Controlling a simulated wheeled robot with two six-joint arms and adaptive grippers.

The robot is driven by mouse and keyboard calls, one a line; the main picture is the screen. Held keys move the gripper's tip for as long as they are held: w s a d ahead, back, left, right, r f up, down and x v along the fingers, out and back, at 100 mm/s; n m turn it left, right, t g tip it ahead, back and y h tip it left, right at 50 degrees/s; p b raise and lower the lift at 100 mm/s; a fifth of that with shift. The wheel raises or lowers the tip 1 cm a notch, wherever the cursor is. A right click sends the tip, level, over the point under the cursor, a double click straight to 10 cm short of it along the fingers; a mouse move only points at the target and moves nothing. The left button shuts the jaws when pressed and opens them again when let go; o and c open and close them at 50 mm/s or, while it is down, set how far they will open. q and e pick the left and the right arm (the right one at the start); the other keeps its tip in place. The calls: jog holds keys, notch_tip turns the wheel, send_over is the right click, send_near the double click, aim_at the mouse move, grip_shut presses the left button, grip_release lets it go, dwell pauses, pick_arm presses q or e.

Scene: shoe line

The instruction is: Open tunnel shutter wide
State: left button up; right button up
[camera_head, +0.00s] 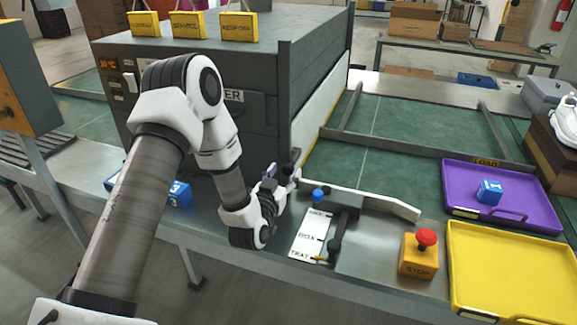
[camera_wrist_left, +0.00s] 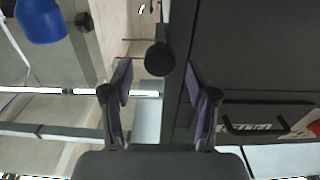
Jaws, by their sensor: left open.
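The tunnel is a large dark grey housing (camera_head: 200,110) left of centre in the head view. A label ending in "ER" is on its front, partly hidden by my left arm. My left gripper (camera_head: 291,178) is at the tunnel's lower right front corner. In the wrist view its purple-padded fingers (camera_wrist_left: 157,80) are open. A round black knob (camera_wrist_left: 160,60) shows between and just beyond the fingertips, not visibly gripped. A dark panel with a handle (camera_wrist_left: 265,126) is right of it. How far the shutter is open I cannot tell. My right gripper is out of view.
A white diverter bar (camera_head: 365,199) with a blue knob (camera_head: 318,194) is right of the gripper. A red stop button (camera_head: 427,238), purple tray (camera_head: 520,215) and yellow tray (camera_head: 510,275) are farther right. A blue box (camera_head: 180,192) is behind my arm. The green belt (camera_head: 400,150) looks clear.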

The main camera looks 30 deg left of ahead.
aim_at(286, 171)
pick_arm(q)
jog(key=x, duration=0.3)
jog(key=shift+f, duration=0.2)
jog(key=shift+s+r, duration=0.1)
grip_shut()
notch_tip(286, 171, up, 19)
jog(key=p, duration=1.1)
jog(key=shift+p, duration=0.3)
grip_release()
